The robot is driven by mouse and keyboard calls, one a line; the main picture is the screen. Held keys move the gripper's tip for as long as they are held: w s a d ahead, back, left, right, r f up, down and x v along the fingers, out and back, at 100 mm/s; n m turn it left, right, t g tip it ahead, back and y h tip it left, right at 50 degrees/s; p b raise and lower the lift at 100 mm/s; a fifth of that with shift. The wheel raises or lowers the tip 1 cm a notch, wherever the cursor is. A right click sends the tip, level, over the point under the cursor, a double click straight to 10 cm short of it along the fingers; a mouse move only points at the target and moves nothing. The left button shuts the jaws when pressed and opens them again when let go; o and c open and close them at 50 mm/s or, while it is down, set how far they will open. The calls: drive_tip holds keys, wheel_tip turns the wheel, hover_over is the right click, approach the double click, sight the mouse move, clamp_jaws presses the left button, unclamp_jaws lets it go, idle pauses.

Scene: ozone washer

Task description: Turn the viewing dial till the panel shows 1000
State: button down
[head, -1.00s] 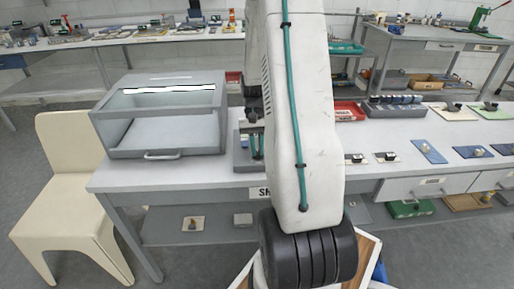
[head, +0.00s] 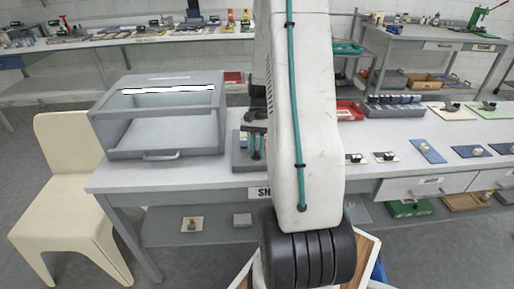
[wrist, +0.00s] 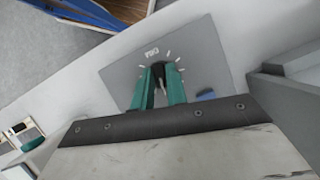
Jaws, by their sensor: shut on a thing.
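The dial is a small dark knob (wrist: 158,69) on a flat grey plate (wrist: 204,55) in the wrist view. White tick marks and white lettering, hard to read, ring its far side. My gripper (wrist: 160,77) has teal fingers, one on each side of the knob, and is shut on it. A blue piece (wrist: 206,96) sits on the plate right of the fingers. In the head view my gripper (head: 256,145) shows at the left edge of my arm, over the workbench, and the knob is hidden. I see no readable number on any panel.
A grey clear-fronted cabinet (head: 160,115) stands left of my gripper on the workbench (head: 190,172). Several small switch plates and a grey block of switches (head: 393,106) lie to the right. A cream chair (head: 68,190) stands at the left.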

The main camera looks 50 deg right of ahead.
drive_tip(key=shift+w, duration=0.1)
drive_tip(key=c, duration=1.4)
unclamp_jaws()
drive_tip(key=shift+r, duration=0.1)
drive_tip(key=v, duration=0.7)
drive_tip(key=shift+d+r, duration=0.15)
drive_tip(key=shift+r, duration=0.15)
drive_tip(key=shift+w, duration=0.1)
drive_tip(key=shift+s+a+n+g, duration=0.3)
drive_tip(key=shift+s+a+n, duration=0.2)
drive_tip(key=shift+s+a, duration=0.65)
drive_tip(key=s+a+r+n+t+h, duration=0.1)
drive_tip(key=s+a+r+n, duration=0.3)
drive_tip(key=a, duration=0.6)
drive_tip(key=s+a+r+n+t+h, duration=0.1)
drive_tip(key=s+a+r+n, duration=0.2)
drive_tip(key=a+r, duration=0.3)
drive_tip(key=s+a+r+n+t+h, duration=0.2)
drive_tip(key=s+a+r+n, duration=0.2)
drive_tip(key=a, duration=1.1)
drive_tip(key=shift+s+a+r+n, duration=0.25)
drive_tip(key=shift+s+r, duration=0.3)
drive_tip(key=shift+r, duration=0.35)
